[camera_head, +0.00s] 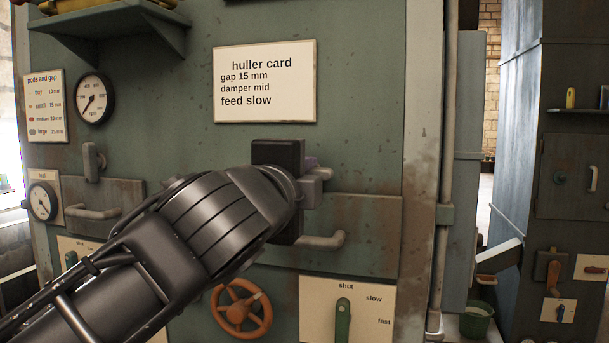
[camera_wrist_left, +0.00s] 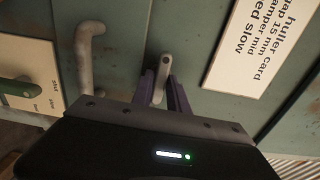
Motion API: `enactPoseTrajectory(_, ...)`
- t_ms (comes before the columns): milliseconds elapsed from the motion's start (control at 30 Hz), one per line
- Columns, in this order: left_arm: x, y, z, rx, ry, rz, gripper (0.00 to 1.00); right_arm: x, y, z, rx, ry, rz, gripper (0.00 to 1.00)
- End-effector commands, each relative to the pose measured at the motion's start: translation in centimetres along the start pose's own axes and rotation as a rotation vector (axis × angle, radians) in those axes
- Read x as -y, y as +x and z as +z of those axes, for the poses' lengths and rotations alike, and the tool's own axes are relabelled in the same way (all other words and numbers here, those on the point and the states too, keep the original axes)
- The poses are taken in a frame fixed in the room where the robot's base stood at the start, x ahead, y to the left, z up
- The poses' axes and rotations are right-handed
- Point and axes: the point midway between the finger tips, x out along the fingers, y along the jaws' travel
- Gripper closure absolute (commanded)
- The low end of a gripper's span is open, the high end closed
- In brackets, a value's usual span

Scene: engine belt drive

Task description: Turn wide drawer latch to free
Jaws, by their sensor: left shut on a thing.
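The wide drawer (camera_head: 373,232) is a worn green-grey front with a grey bar handle (camera_head: 322,242), partly hidden by my left gripper. The handle also shows in the left wrist view (camera_wrist_left: 84,70). The wide drawer latch (camera_wrist_left: 164,66) is a small grey lever with a round pivot end. It lies about parallel to the drawer handle. My left gripper (camera_head: 309,172) is at the drawer's upper edge, with its purple fingers (camera_wrist_left: 163,88) on both sides of the lever, shut on it. In the head view most of the latch is hidden behind the gripper. My right gripper is not in view.
A huller card (camera_head: 265,82) hangs above the gripper. A narrow drawer (camera_head: 130,193) with its upright latch (camera_head: 92,162) is to the left. An orange handwheel (camera_head: 241,308) and a green lever (camera_head: 342,320) sit below. A shelf (camera_head: 105,22) juts out at upper left.

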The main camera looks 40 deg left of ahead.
Motion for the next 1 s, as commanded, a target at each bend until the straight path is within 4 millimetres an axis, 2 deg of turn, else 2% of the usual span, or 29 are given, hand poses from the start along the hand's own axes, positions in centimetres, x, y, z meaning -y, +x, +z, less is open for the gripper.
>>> enactPoseTrajectory(167,-0.14,0.03,-0.03,0.000,0.000,0.003,1.00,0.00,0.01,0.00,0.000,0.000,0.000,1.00)
enactPoseTrajectory(200,-0.13,0.03,-0.03,0.000,0.000,0.003,0.77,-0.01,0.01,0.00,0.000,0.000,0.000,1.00)
enactPoseTrajectory(367,-0.09,0.03,-0.02,0.000,-0.001,0.002,0.64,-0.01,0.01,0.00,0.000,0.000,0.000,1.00)
enactPoseTrajectory(1000,-0.13,0.04,-0.02,0.000,-0.038,0.003,0.63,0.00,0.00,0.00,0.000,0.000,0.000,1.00)
